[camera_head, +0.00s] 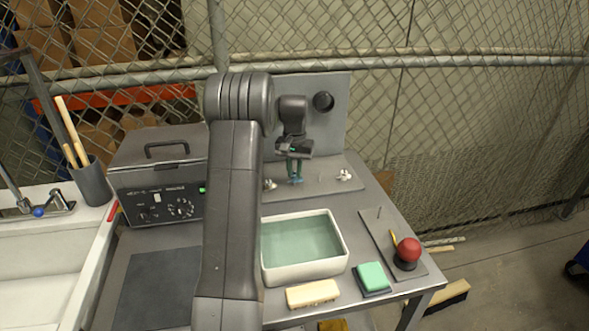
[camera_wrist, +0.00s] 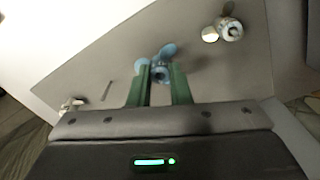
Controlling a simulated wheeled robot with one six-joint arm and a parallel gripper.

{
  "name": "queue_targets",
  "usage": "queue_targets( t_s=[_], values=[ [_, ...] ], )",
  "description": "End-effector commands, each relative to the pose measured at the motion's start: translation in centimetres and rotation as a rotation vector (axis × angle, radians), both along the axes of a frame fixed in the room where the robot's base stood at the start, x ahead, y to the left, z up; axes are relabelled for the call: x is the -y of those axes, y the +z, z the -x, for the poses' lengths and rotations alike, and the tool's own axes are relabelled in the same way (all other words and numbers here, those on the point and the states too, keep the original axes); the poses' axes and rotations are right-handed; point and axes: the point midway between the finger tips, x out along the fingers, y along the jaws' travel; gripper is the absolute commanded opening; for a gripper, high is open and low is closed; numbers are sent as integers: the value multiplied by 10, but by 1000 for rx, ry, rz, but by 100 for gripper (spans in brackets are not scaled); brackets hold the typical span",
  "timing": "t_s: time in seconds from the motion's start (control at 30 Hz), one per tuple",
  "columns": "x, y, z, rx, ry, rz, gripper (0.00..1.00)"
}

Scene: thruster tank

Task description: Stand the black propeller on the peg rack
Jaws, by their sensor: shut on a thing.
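My gripper (camera_head: 295,170) points down over the grey peg rack (camera_head: 330,164) at the back of the bench. Its green fingers are closed around a blue propeller (camera_wrist: 160,68), low over the rack; the propeller also shows in the head view (camera_head: 296,181). I cannot tell whether it sits on a peg. A silver propeller (camera_wrist: 228,28) stands on one side of it, and a whitish one (camera_head: 344,174) stands at the rack's right end. A bare peg (camera_wrist: 106,90) shows between the blue and whitish propellers. No propeller that looks clearly black is visible.
A white tub of greenish liquid (camera_head: 304,272) stands in front of the rack. A cream block (camera_head: 312,294), a green sponge (camera_head: 371,277) and a red ball-topped handle (camera_head: 408,251) are nearer. A grey control box (camera_head: 160,195) is left. An upright grey panel (camera_head: 335,130) stands behind.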

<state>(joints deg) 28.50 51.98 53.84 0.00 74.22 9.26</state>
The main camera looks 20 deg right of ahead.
Motion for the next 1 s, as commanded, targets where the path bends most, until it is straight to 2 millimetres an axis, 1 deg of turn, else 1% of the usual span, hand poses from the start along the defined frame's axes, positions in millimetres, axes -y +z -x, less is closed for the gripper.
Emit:
queue_targets(
  t_s=[0.17, 0.67, 1.0],
  values=[
    [0, -3, 0, 0, 0, 0, 0],
    [0, -5, 0, 0, 0, 0, 0],
    [0, -11, 0, 0, 0, 0, 0]
  ],
)
